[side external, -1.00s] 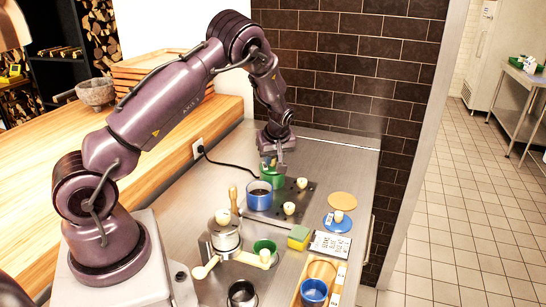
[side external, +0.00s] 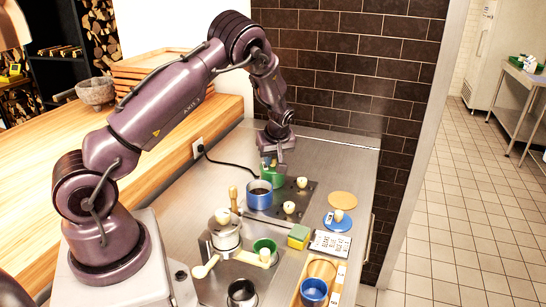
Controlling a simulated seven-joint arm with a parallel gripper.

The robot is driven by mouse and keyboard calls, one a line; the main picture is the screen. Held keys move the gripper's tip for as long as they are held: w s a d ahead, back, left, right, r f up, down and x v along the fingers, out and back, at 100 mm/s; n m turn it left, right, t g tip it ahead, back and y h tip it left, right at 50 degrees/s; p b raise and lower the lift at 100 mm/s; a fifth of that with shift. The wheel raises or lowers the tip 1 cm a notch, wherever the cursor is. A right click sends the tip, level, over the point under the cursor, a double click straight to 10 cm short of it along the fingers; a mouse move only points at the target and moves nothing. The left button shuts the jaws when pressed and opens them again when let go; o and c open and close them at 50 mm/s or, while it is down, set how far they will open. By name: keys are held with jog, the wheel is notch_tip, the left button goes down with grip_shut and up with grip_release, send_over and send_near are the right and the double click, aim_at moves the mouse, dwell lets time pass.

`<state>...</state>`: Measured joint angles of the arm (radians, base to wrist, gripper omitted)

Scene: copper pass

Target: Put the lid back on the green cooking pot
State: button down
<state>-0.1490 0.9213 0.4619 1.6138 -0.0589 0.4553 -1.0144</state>
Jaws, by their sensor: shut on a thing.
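The green cooking pot (side external: 273,181) stands on the dark hob plate at the back, partly behind a blue pot (side external: 259,198). My gripper (side external: 274,166) is directly above the green pot, pointing down, close to its rim. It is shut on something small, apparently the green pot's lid. The fingers hide most of the held thing, and I cannot tell whether it touches the pot. A blue lid (side external: 331,223) with a pale knob lies on the counter to the right.
Pale round knobs (side external: 289,207) sit on the hob plate. An orange disc (side external: 342,199), a sponge (side external: 299,236), a label card (side external: 330,244) and a wooden tray (side external: 321,270) are at right. A silver pot (side external: 226,238) and a small green pot (side external: 264,245) stand nearer. The brick wall is close behind.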

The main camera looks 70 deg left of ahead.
jog(key=shift+c, duration=2)
grip_release()
jog(key=shift+r, duration=3.5)
grip_shut()
